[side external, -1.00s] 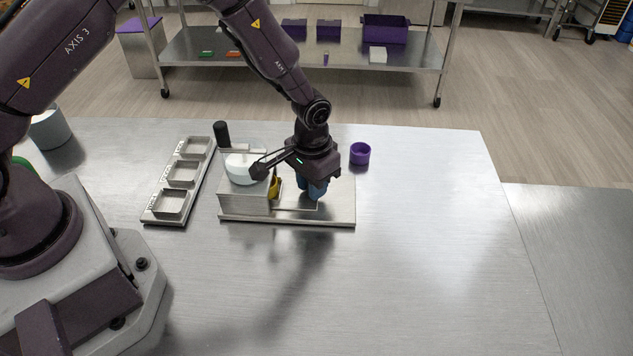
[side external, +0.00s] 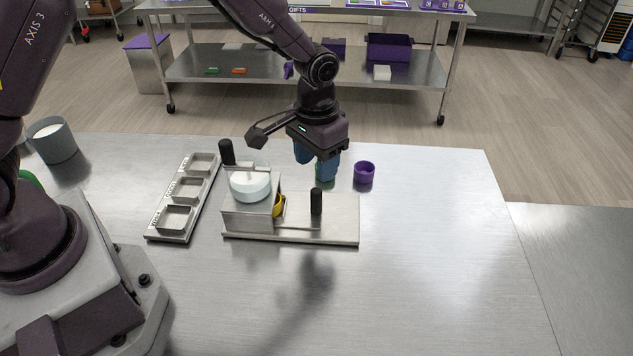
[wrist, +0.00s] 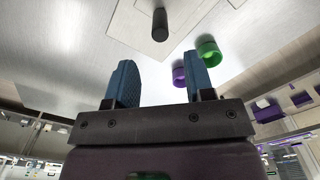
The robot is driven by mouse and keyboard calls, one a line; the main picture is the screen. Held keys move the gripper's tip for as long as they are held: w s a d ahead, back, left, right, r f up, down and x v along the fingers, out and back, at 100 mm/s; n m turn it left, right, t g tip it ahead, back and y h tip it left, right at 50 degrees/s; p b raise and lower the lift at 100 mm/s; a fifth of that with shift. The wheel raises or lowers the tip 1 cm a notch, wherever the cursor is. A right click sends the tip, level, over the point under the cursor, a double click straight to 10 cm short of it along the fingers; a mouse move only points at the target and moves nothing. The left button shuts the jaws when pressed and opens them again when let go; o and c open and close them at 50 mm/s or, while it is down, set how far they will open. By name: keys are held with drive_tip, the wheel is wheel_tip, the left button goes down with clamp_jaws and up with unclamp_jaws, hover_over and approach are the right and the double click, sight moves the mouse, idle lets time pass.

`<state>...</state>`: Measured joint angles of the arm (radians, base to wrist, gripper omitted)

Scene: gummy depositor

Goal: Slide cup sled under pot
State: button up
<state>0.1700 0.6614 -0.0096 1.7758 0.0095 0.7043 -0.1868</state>
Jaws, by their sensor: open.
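The pot (side external: 250,187) is a white-filled vessel on a metal block at the left of the steel base plate (side external: 342,222). A thin metal rod with an upright black handle (side external: 316,201) lies along the plate, apparently the cup sled. A yellow cup (side external: 280,206) sits at its left end, against the block's right side, partly hidden by the block. My gripper (side external: 317,170) is open and empty, above and behind the black handle, not touching it. In the wrist view, the handle (wrist: 160,26) lies beyond the spread fingers (wrist: 160,75).
A green cup (wrist: 208,50) and a purple cup (side external: 364,172) stand behind the plate; the gripper partly hides the green one in the side view. A mould tray (side external: 185,198) lies to the left. A second black handle (side external: 227,152) rises beside the pot. The right table is clear.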

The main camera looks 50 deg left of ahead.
drive_tip(key=shift+r, duration=1.35)
